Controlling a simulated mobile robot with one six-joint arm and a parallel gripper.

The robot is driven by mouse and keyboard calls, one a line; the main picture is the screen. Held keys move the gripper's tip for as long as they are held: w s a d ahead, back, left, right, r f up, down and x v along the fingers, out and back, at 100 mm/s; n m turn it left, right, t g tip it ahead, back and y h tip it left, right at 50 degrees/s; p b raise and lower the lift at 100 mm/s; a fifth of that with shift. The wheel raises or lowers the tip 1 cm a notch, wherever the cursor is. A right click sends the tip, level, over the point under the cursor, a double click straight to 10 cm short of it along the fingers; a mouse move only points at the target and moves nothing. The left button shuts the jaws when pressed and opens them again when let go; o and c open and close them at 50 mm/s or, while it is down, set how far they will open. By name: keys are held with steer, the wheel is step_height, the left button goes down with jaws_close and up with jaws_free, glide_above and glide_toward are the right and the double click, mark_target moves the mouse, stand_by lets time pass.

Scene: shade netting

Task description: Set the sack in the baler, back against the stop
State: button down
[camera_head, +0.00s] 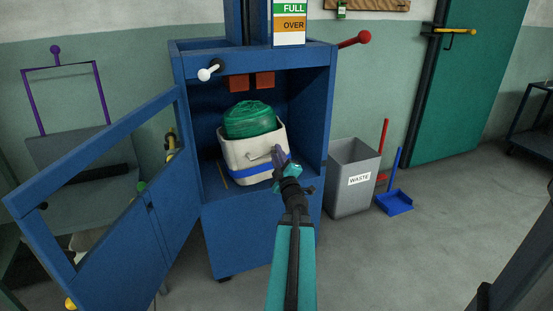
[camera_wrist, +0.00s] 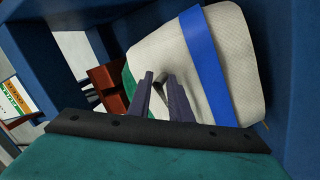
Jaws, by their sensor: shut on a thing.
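The sack (camera_head: 237,153) is off-white with a blue band, and green netting (camera_head: 250,121) bulges from its open top. It is inside the blue baler (camera_head: 188,95), slightly tilted, low over the chamber floor. I cannot tell whether its base touches the floor or its back touches a stop. My gripper (camera_head: 277,156) is shut on the front right side of the sack. In the wrist view my gripper's fingers (camera_wrist: 160,84) pinch a small grip on the sack (camera_wrist: 165,50). The back of the sack is hidden.
The baler's framed door (camera_head: 100,165) stands open at the left. Two red blocks (camera_head: 265,80) hang at the chamber's upper back. A red-knobbed lever (camera_head: 352,40) sticks out at right. A grey waste bin (camera_head: 345,200) and blue dustpan (camera_head: 395,204) stand right of the baler.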

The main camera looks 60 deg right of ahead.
steer(key=shift+w+d, duration=0.6)
steer(key=shift+d, duration=0.2)
steer(key=shift+w+d, duration=0.6)
steer(key=shift+d, duration=0.2)
steer(key=shift+w+d+f+b, duration=0.15)
steer(key=shift+w+d+b, duration=0.05)
steer(key=shift+d+b, duration=0.15)
steer(key=shift+f+b, duration=0.6)
steer(key=shift+f, duration=1.15)
steer(key=c, duration=2.1)
jaws_free()
steer(key=shift+f, duration=0.15)
steer(key=o, duration=0.5)
steer(key=shift+c, duration=0.2)
